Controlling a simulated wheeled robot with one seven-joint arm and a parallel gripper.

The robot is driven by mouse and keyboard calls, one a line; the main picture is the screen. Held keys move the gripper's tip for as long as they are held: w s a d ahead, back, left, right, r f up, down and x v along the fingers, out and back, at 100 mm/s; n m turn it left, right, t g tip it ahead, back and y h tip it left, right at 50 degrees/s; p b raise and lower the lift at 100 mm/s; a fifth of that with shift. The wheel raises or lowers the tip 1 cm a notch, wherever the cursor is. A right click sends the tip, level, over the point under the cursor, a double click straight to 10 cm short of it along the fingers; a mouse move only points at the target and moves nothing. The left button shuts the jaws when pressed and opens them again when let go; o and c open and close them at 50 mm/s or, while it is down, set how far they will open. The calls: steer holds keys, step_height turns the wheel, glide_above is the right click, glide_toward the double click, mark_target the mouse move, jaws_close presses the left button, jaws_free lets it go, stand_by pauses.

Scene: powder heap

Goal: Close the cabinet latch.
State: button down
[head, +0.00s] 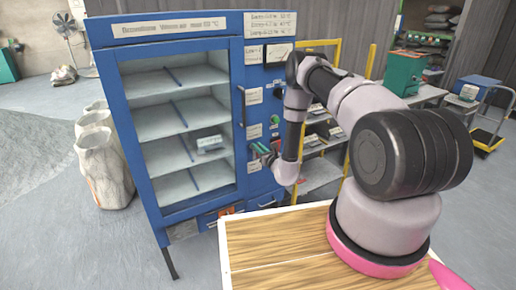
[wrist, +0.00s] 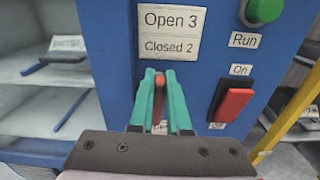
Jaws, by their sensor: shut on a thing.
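The blue cabinet (head: 166,40) stands left of my arm, its large front window showing white shelves. In the head view my gripper (head: 260,150) is at the panel right of the window. In the wrist view its green fingers (wrist: 160,78) are closed around a narrow red piece (wrist: 159,92), which appears to be the latch lever. The fingers hide most of it and its base. A label plate (wrist: 170,33) reading "Open 3" and "Closed 2" is just above the fingertips. I cannot tell which position the latch is in.
A red rocker switch (wrist: 234,102) marked "On" and a green "Run" button (wrist: 263,10) are close on the right. A vertical door handle (head: 241,106) is beside the window. A yellow-framed rack (head: 340,60) stands right of the cabinet. Pale sacks (head: 103,165) stand at the left.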

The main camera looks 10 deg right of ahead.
steer(key=shift+w+d+f+m, duration=0.1)
steer(key=shift+d+f+m, duration=0.35)
steer(key=shift+m, duration=2.4)
steer(key=shift+w+d+f+m, duration=0.1)
steer(key=shift+d+f+m, duration=0.3)
steer(key=shift+m, duration=2.5)
steer(key=shift+w+d+f+m, duration=0.1)
steer(key=shift+d+f+m, duration=0.35)
steer(key=shift+m, duration=2.4)
steer(key=shift+a+f, duration=0.1)
steer(key=shift+a, duration=0.05)
steer(key=c, duration=0.9)
jaws_free()
steer(key=v, duration=1)
steer(key=shift+s, duration=0.35)
